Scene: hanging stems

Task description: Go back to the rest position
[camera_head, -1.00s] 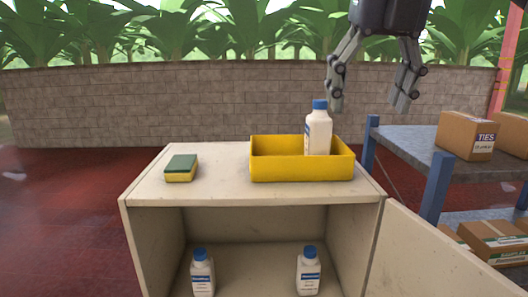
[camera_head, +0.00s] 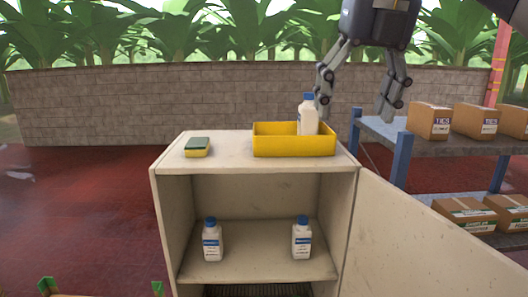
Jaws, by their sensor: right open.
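My right gripper (camera_head: 352,103) is open and empty at the upper right, with its fingers pointing down. It hangs above and to the right of the yellow bin (camera_head: 293,147). A white bottle with a blue cap (camera_head: 308,120) stands upright in the bin, towards its right side. The left fingers of the gripper show close to the bottle's right edge; whether they touch it cannot be told, but nothing is held. My left gripper is not in view.
The bin and a green-yellow sponge (camera_head: 197,147) sit on a cabinet (camera_head: 230,163). Two bottles (camera_head: 212,240) (camera_head: 302,238) stand on its inner shelf. Its door (camera_head: 420,245) is open to the right. A blue-posted rack (camera_head: 402,160) holds cardboard boxes (camera_head: 429,121). A wall (camera_head: 180,105) stands behind.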

